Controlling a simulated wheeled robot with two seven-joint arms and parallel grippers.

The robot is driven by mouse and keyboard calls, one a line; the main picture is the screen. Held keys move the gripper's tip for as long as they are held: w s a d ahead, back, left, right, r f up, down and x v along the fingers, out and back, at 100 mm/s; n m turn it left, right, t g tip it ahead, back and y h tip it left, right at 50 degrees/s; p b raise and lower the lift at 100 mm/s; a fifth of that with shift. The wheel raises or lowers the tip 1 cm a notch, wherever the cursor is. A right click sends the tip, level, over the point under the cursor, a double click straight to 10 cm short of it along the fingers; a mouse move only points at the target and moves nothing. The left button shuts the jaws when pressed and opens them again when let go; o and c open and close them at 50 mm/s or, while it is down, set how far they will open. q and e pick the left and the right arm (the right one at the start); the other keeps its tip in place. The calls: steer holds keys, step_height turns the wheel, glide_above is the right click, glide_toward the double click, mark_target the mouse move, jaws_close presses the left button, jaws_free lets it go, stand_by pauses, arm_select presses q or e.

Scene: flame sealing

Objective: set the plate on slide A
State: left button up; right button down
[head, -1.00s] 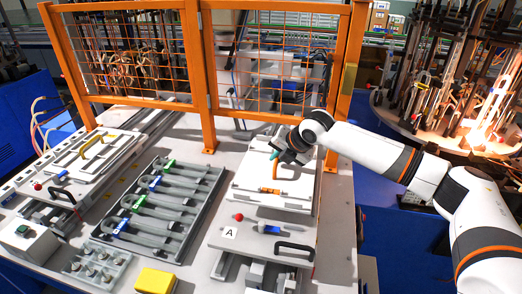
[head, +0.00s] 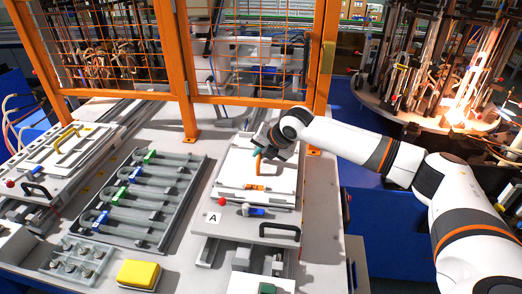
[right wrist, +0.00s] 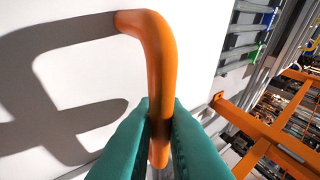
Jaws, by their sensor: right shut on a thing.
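The white plate (head: 234,171) is over slide A (head: 217,234), marked with an "A" label (head: 214,218). I cannot tell whether the plate rests on the slide or is slightly above it. My right gripper (head: 262,155) is at the plate's orange handle (head: 258,167). In the right wrist view, the teal fingers (right wrist: 160,125) are shut on the orange handle (right wrist: 152,50), with the white plate face (right wrist: 85,75) behind it. My left gripper is not in view.
Another slide with a white plate and yellow handle (head: 66,138) is at the left. A yellow box (head: 138,274) stands in front. An orange mesh fence (head: 190,120) stands behind. A glowing machine (head: 455,100) is at the right.

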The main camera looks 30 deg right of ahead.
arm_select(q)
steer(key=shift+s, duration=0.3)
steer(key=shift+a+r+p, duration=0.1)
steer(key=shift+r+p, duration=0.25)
arm_select(e)
steer(key=shift+f, duration=0.15)
stand_by(0.5)
steer(key=c, duration=1.4)
jaws_free()
steer(key=shift+f, duration=0.1)
